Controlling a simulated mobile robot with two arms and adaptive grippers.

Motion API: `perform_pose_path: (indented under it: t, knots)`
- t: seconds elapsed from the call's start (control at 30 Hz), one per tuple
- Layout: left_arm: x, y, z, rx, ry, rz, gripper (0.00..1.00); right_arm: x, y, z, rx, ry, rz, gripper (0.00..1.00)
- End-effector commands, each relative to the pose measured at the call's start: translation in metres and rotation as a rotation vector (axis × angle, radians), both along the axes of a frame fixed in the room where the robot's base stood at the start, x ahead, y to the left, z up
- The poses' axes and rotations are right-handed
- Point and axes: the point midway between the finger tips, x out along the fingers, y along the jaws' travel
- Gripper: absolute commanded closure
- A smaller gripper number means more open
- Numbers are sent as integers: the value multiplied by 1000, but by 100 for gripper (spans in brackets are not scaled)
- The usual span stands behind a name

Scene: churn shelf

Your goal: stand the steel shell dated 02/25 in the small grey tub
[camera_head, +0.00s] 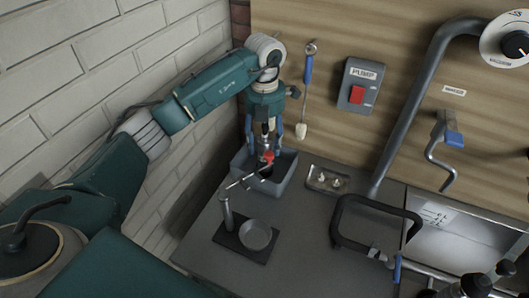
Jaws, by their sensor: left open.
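The small grey tub (286,181) stands on the dark worktop against the back wall, in the corner left of centre. My left gripper (264,147) points down over the tub, its fingers apart. A small red part and a dark shape show between and just below the fingers; I cannot tell what they belong to or whether a shell stands there. No date 02/25 is readable, and I cannot pick out the steel shell. My right gripper is not in view.
A stand with a lever and a round steel pan (256,234) is in front of the tub. A small metal tray (328,180) with small pieces is to its right. A spatula (307,72) and PUMP switch box (357,86) are on the wall. A black frame (374,205) rises farther right.

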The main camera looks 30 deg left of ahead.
Motion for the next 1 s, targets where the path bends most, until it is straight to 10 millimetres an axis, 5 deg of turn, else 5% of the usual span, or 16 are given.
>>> perform_pose_path:
  t: [0.4,1.0]
  knots:
    - [0,0,74,1,-1,1,49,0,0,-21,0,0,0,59]
    - [0,0,81,-1,1,0,49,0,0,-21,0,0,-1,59]
